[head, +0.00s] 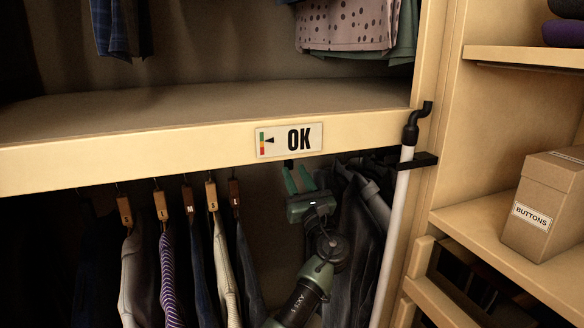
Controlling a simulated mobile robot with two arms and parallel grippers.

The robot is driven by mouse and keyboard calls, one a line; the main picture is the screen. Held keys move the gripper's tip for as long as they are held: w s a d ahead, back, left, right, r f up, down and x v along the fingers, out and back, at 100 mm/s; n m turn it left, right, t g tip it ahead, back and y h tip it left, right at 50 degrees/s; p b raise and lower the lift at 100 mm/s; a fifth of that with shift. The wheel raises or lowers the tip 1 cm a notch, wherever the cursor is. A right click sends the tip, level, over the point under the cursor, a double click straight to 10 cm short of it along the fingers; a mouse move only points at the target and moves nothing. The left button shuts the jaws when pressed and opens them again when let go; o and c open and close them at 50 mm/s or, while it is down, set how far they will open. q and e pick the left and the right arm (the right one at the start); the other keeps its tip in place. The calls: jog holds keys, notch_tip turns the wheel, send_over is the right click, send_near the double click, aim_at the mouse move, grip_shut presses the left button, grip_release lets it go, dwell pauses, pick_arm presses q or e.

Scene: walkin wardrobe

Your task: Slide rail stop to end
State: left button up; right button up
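My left gripper (299,178) is raised under the front edge of the upper shelf, just below the OK sign (289,140). Its green fingers point up into shadow. I cannot tell whether they are apart or closed on something. I cannot make out the rail stop for certain; a small dark piece shows just above the fingertips. The rail itself is hidden behind the shelf edge. Several garments (186,262) hang from it on wooden-topped hangers left of the gripper. My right gripper is not in view.
Dark garments (352,240) hang close behind and right of my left arm. A white pole with a black hook (403,185) stands at the right upright. A cardboard box marked BUTTONS (548,205) sits on the right shelf. There is a gap between the hangers and my gripper.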

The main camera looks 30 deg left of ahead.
pick_arm(q)
jog(key=v, duration=0.4)
jog(key=shift+d, duration=0.1)
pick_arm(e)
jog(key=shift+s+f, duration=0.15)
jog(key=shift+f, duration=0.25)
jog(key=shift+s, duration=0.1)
